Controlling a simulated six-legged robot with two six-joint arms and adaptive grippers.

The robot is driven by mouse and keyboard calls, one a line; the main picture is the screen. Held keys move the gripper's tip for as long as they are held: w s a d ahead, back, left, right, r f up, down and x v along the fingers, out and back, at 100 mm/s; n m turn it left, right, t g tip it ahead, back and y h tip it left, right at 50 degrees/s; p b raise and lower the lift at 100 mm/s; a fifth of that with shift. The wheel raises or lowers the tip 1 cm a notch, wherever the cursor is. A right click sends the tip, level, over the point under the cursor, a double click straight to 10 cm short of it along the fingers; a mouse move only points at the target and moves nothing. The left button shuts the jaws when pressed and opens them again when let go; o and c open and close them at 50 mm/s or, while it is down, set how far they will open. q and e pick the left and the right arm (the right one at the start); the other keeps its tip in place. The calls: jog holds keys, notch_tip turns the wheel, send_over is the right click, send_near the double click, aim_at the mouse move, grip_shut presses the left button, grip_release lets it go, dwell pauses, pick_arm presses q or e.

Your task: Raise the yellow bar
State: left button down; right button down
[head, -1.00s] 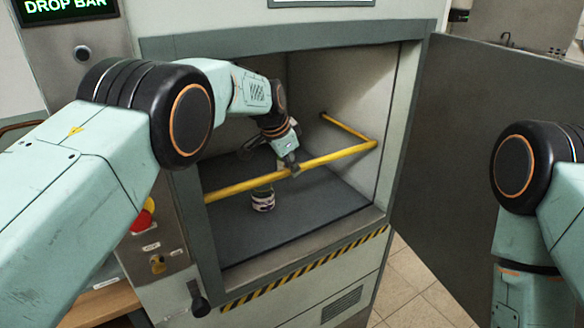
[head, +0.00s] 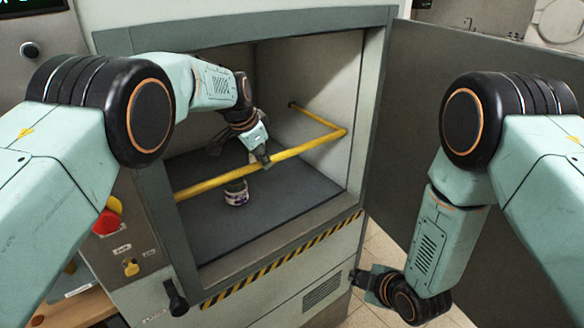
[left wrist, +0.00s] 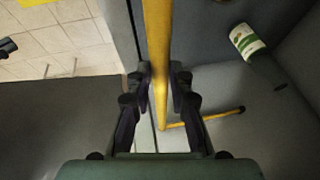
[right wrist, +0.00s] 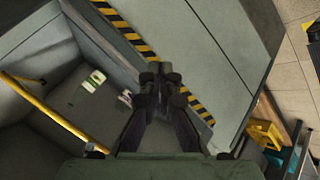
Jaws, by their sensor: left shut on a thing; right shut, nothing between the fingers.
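The yellow bar (head: 215,183) runs across the front of an open cabinet chamber, low over its dark floor, and bends back along the right wall. My left gripper (head: 263,160) is shut on the bar near its middle. In the left wrist view the bar (left wrist: 157,40) passes between the fingers of my left gripper (left wrist: 160,82). My right gripper (head: 362,279) is shut and empty, low in front of the cabinet and right of the chamber. In the right wrist view its fingertips (right wrist: 160,72) meet, apart from the bar (right wrist: 50,112).
A jar (head: 236,192) stands on the chamber floor (head: 265,218), just behind or below the bar. A green-labelled jar (left wrist: 246,40) shows in the left wrist view. The open door (head: 480,110) fills the right. A red button (head: 106,222) and a black lever (head: 175,298) sit left of the chamber.

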pick_arm(q)
jog(key=shift+w+a+r, duration=0.25)
jog(key=shift+r, duration=0.05)
pick_arm(e)
jog(key=w+a+r+n+t+y, duration=0.3)
jog(key=w+r+n, duration=0.4)
jog(key=n, duration=0.7)
jog(key=w+a+r+n+t+y, duration=0.1)
jog(key=w+a+r+n+y, duration=0.35)
jog(key=n, duration=0.95)
jog(key=w+a+r+h, duration=0.1)
jog(key=w+a+r, duration=0.3)
jog(key=w+a, duration=0.3)
jog(key=shift+w+a, duration=0.2)
jog(key=shift+w, duration=2.05)
jog(key=shift+h, duration=0.25)
